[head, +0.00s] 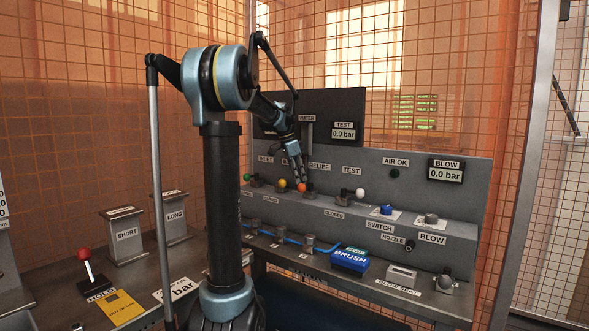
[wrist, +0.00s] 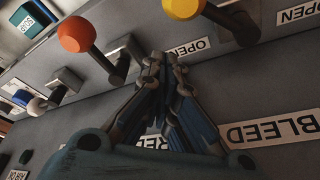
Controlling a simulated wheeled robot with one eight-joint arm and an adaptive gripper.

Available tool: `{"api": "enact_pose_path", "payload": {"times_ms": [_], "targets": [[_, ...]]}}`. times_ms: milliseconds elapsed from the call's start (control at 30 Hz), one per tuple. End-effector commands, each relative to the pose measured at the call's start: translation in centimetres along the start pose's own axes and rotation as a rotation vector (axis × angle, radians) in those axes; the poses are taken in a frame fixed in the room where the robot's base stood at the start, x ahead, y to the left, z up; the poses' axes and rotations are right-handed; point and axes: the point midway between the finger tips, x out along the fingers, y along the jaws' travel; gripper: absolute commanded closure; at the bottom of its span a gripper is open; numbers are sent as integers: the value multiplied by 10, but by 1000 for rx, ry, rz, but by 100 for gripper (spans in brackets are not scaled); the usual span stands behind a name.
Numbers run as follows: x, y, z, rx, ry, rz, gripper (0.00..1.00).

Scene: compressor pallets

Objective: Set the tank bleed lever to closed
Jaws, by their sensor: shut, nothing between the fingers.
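The bleed lever has a yellow knob (head: 282,183) and sits on the sloped panel between the green and orange knobs. In the wrist view its yellow knob (wrist: 184,8) is at the top, with a dark arm running down right to its mount. The BLEED label (wrist: 280,131) is upside down at the lower right there. An OPEN label (wrist: 197,46) lies close to the fingertips. My gripper (wrist: 162,62) is shut and empty, between the yellow and orange levers and apart from the yellow knob. In the head view my gripper (head: 298,175) is just above the orange knob.
The orange relief knob (wrist: 76,34) is close to the left of my fingers. A green knob (head: 247,177) and a white knob (head: 360,193) flank the row.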

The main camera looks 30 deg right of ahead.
Motion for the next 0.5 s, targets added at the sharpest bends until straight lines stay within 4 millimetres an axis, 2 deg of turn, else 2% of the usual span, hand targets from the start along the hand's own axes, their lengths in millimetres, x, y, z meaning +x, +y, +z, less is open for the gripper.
{"api": "enact_pose_path", "payload": {"times_ms": [67, 300, 500], "targets": [[14, 0, 0, 0, 0, 0, 100], [-3, -1, 28, -3, 0, -1, 100], [-8, 0, 35, -2, 0, 0, 100]]}}
